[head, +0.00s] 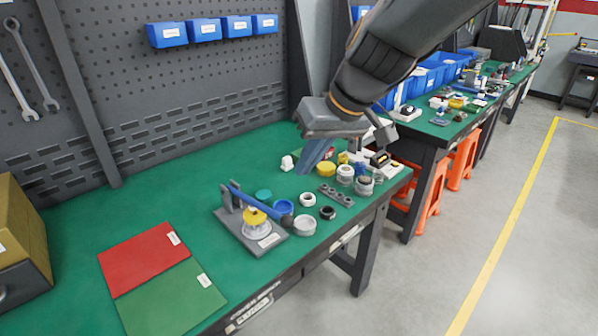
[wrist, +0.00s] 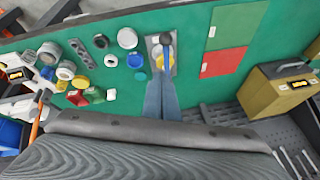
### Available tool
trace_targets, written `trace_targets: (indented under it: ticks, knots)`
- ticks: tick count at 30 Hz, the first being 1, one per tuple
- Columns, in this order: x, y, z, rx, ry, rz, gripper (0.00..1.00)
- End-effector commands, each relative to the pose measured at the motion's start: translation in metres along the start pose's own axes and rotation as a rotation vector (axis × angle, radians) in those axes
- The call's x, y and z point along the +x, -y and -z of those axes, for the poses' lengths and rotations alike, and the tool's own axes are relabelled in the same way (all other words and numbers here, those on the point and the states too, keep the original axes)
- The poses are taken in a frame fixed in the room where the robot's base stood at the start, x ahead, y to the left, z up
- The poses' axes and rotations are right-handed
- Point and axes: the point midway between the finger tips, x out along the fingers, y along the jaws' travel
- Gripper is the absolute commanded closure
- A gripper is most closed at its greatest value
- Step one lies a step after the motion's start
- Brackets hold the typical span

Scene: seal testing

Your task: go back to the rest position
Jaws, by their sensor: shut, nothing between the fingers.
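My gripper (head: 314,157) is raised above the green workbench (head: 180,214), with its blue fingers pointing down. In the wrist view my gripper (wrist: 160,78) shows its two long blue fingers side by side, shut, with nothing held between them. Below it on the bench is a grey test fixture (head: 262,243) with a blue lever (head: 262,207) and a yellow part (head: 255,217). The fixture also shows in the wrist view (wrist: 151,45), just beyond the fingertips. The gripper is apart from the fixture and the bench.
Several caps and rings, including a white ring (head: 304,226), stand right of the fixture. A red mat (head: 139,259) and a green mat (head: 172,302) lie at the front left. A yellow-brown box (head: 22,232) stands far left. A pegboard (head: 190,95) with blue bins rises behind.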

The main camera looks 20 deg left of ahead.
Motion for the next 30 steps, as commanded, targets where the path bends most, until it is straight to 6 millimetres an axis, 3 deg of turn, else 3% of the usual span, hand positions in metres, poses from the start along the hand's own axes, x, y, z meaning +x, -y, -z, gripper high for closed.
trace_targets:
  ticks: [4,8,12,15,18,21,24,30]
  knots:
    - [-0.004,-0.011,-0.009,0.023,0.01,-0.016,1.0]
    - [-0.003,-0.053,-0.045,0.119,0.053,-0.076,1.0]
    - [-0.005,-0.116,-0.115,0.29,0.122,-0.18,1.0]
    - [-0.011,-0.152,-0.171,0.419,0.171,-0.252,1.0]
    - [-0.017,-0.176,-0.223,0.531,0.213,-0.312,1.0]
    - [-0.023,-0.189,-0.264,0.617,0.244,-0.353,1.0]
    - [-0.026,-0.195,-0.288,0.669,0.262,-0.379,1.0]
    - [-0.028,-0.197,-0.301,0.696,0.271,-0.392,1.0]
